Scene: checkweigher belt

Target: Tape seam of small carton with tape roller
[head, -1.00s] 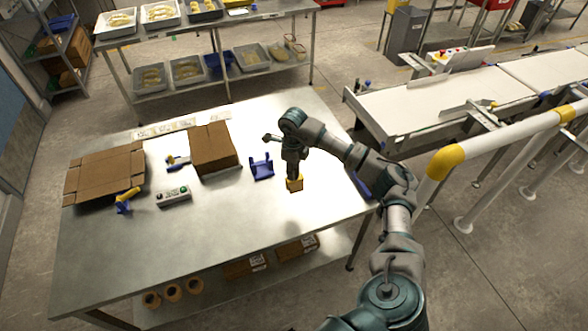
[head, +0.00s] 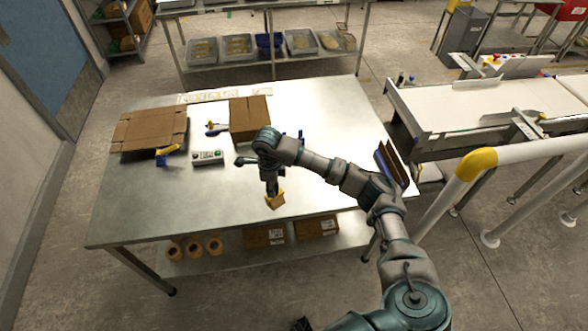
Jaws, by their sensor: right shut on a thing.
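A small brown carton (head: 248,115) sits closed on the steel table (head: 215,215), towards the back middle. My right gripper (head: 272,192) points down near the table's front edge, in front of the carton and apart from it. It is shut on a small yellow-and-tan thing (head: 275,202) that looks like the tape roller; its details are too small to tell. A blue stand (head: 300,135) is partly hidden behind my right arm.
A flattened carton (head: 140,128) lies at the left. Blue-and-brown panels (head: 392,165) stand at the right table end, beside my arm. The conveyor (head: 475,108) stands beyond. The front left tabletop is clear.

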